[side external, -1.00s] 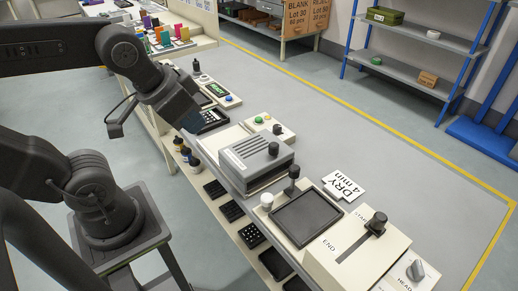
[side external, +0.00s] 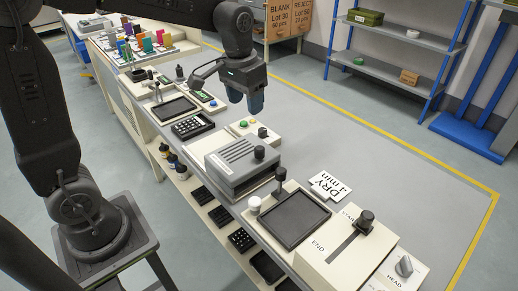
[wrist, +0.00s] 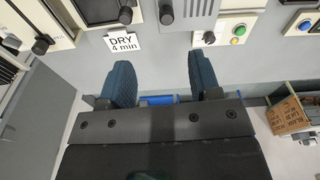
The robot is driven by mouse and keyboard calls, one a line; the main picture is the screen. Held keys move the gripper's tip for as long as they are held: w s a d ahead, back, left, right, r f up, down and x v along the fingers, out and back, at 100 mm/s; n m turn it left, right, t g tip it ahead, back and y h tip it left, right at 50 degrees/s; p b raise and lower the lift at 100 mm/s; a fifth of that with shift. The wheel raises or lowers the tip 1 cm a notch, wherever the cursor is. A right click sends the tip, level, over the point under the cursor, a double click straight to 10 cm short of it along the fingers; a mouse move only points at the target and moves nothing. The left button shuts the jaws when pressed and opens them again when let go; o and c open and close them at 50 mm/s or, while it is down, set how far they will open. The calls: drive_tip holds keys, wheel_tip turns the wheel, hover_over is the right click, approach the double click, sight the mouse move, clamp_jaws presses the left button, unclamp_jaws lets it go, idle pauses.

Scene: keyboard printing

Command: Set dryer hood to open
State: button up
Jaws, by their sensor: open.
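The dryer hood (side external: 238,160) is a grey slotted cover with a dark round knob (side external: 259,153) on it. It sits down over its pale base on the bench. In the wrist view, part of the hood (wrist: 198,14) and its knob (wrist: 166,14) show at the top edge. My gripper (side external: 246,108) has blue fingers and hangs above the bench, beyond the dryer in the side view, apart from the knob. In the wrist view my gripper (wrist: 160,65) is open and empty, with its fingers spread below the hood. The hood's inside is hidden.
A small panel with green and yellow buttons (side external: 244,124) stands beside the dryer, with a dark knob. A "DRY 4 min" card (side external: 330,186), a dark framed plate (side external: 295,218) and a START-END slider unit (side external: 338,250) lie at the right. The grey bench beyond is clear.

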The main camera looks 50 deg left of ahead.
drive_tip(key=g, duration=0.1)
approach(259, 148)
drive_tip(key=f, duration=1)
drive_tip(key=shift+w+f, duration=0.2)
drive_tip(key=shift+f, duration=0.05)
clamp_jaws()
